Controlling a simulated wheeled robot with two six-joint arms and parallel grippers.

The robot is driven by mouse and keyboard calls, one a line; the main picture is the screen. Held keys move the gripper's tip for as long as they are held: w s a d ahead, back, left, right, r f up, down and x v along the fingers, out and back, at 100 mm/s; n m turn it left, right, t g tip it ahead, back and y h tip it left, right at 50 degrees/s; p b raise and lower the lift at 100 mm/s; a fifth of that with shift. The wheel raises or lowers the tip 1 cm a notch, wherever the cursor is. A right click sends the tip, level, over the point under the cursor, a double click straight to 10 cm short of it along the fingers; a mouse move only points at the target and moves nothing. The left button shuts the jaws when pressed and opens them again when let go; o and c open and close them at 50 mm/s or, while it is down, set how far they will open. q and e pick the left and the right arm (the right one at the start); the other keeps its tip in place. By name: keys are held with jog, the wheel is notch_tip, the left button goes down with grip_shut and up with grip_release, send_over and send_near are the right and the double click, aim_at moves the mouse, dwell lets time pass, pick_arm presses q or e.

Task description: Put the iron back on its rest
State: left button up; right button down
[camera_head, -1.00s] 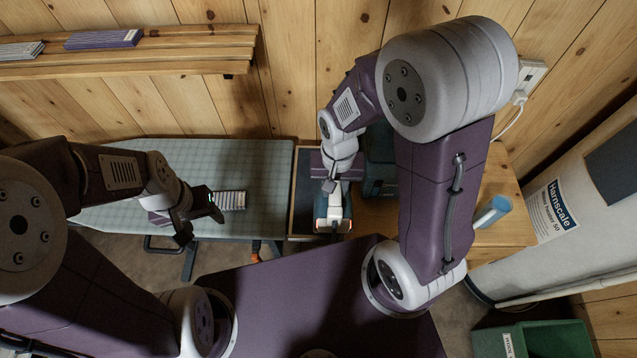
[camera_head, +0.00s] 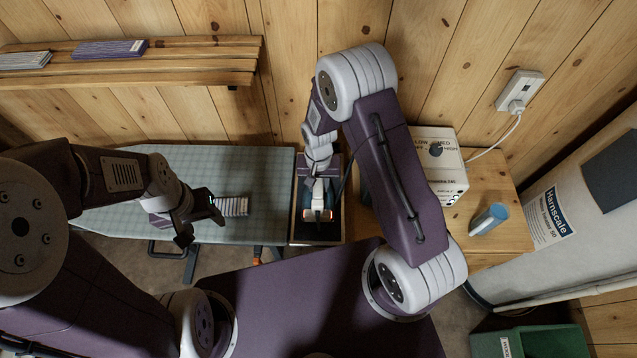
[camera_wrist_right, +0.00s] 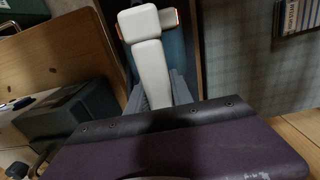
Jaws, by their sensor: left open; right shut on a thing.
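The iron (camera_head: 317,213), teal and white with small orange marks, is within the outline of the wood-edged dark rest (camera_head: 318,242) in the head view. I cannot tell whether its sole touches the rest. My right gripper (camera_head: 318,182) is over it, shut on its handle. In the right wrist view, the iron's pale handle (camera_wrist_right: 151,68) runs up from between the grey fingers, with the teal body beside it; my purple wrist housing hides the lower part. My left gripper (camera_head: 201,222) is open and empty over the front of the ironing board (camera_head: 265,180).
A striped stack (camera_head: 233,206) lies on the board beside my left gripper. A corded socket (camera_head: 518,92) and a shelf (camera_head: 200,65) are on the wall.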

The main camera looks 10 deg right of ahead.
jog(key=shift+s+f, duration=0.1)
jog(key=c, duration=1.1)
grip_release()
